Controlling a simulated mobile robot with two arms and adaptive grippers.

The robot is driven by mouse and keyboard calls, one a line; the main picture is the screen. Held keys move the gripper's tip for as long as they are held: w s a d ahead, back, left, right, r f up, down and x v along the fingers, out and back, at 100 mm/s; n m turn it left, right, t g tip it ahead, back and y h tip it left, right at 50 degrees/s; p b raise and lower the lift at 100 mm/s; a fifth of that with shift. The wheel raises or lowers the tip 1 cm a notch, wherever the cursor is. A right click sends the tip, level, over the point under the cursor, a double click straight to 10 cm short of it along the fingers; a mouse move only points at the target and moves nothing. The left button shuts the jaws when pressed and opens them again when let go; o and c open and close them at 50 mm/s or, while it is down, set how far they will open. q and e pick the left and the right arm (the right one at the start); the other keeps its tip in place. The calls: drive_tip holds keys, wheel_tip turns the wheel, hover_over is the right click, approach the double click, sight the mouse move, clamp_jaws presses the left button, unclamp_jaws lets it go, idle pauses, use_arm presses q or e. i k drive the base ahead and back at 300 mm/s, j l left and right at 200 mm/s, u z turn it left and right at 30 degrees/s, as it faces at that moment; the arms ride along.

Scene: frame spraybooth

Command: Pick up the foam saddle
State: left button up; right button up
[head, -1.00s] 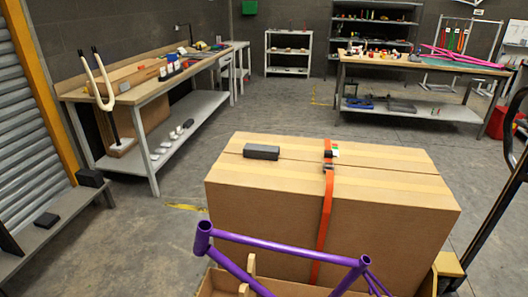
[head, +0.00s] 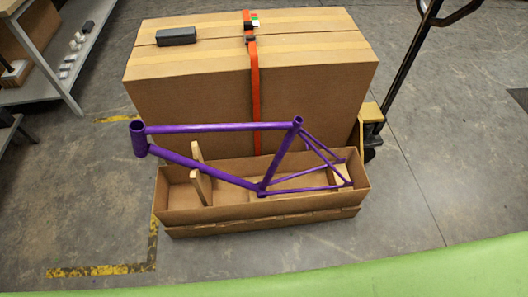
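A dark grey block (head: 176,36) lies on top of the large cardboard box (head: 190,95), near its left end. It may be the foam saddle, but I cannot tell for sure. A purple bicycle frame (head: 215,128) stands in an open, shallow cardboard tray (head: 265,212) in front of the large box, with wooden supports (head: 200,178) beside its tubes. Neither of my grippers is in view.
An orange strap (head: 254,90) with a buckle runs over the large box. A pallet jack handle (head: 405,65) rises at the right. A bench with a lower shelf (head: 45,78) stands at upper left. Floor is clear at the right and front left.

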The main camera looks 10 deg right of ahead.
sight(170, 37)
drive_tip(key=u, duration=2)
drive_tip(key=i+j, duration=0.2)
drive_tip(key=i, duration=0.35)
drive_tip(key=i+j+u, duration=0.15)
drive_tip(key=i, duration=0.4)
drive_tip(key=i+j, duration=0.2)
drive_tip(key=i, duration=0.4)
drive_tip(key=i+l+z, duration=0.4)
drive_tip(key=i, duration=0.15)
drive_tip(key=i+z, duration=0.85)
drive_tip(key=i, duration=0.25)
drive_tip(key=i+j+z, duration=0.4)
drive_tip(key=i+z, duration=0.45)
drive_tip(key=i+j+z, duration=0.1)
drive_tip(key=i+z, duration=0.2)
drive_tip(key=z, duration=0.15)
drive_tip(key=i+j+z, duration=0.25)
drive_tip(key=z, duration=0.2)
drive_tip(key=i, duration=0.05)
